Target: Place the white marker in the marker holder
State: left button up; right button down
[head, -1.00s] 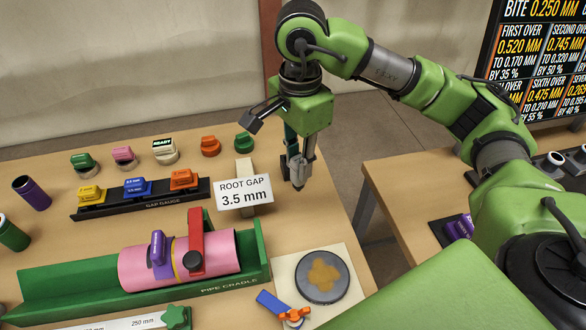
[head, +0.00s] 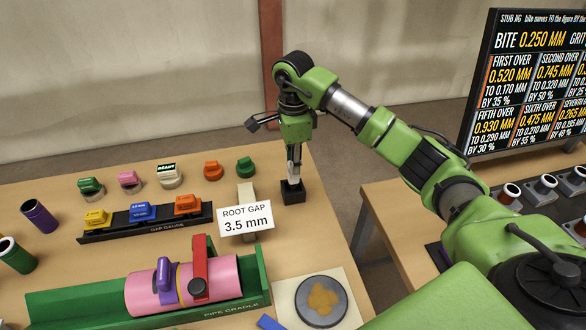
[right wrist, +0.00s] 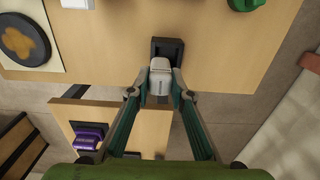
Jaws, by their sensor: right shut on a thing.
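My right gripper (head: 293,170) is at the far right corner of the near table, pointing down. Its fingers are shut on the white marker (right wrist: 160,78), whose pale body shows between the fingertips in the right wrist view. The black marker holder (head: 292,191) stands on the table directly below the gripper; it also shows in the right wrist view (right wrist: 168,46). The marker overlaps the holder's opening in that view. I cannot tell how far its lower end is inside. My left gripper is not in view.
A "ROOT GAP 3.5 mm" sign (head: 245,218) stands just left of the holder. A green knob-like piece (head: 245,167) and an orange one (head: 213,171) sit further left. A green pipe cradle (head: 60,304) lies nearer. The table edge is close on the right.

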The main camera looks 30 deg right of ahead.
jog(key=shift+w+d+f, duration=0.15)
jog(key=shift+w+f, duration=0.25)
jog(key=shift+f, duration=0.1)
notch_tip(320, 180, down, 3)
jog(key=shift+w+p, duration=0.15)
jog(key=shift+p, duration=1.05)
jog(key=shift+f, duration=0.2)
jog(key=shift+d, duration=0.1)
jog(key=shift+f, duration=0.15)
jog(key=c, duration=2.2)
grip_release()
jog(key=shift+f+b, duration=0.1)
jog(key=shift+b, duration=0.2)
jog(key=o, duration=0.4)
jog(key=shift+r, duration=0.2)
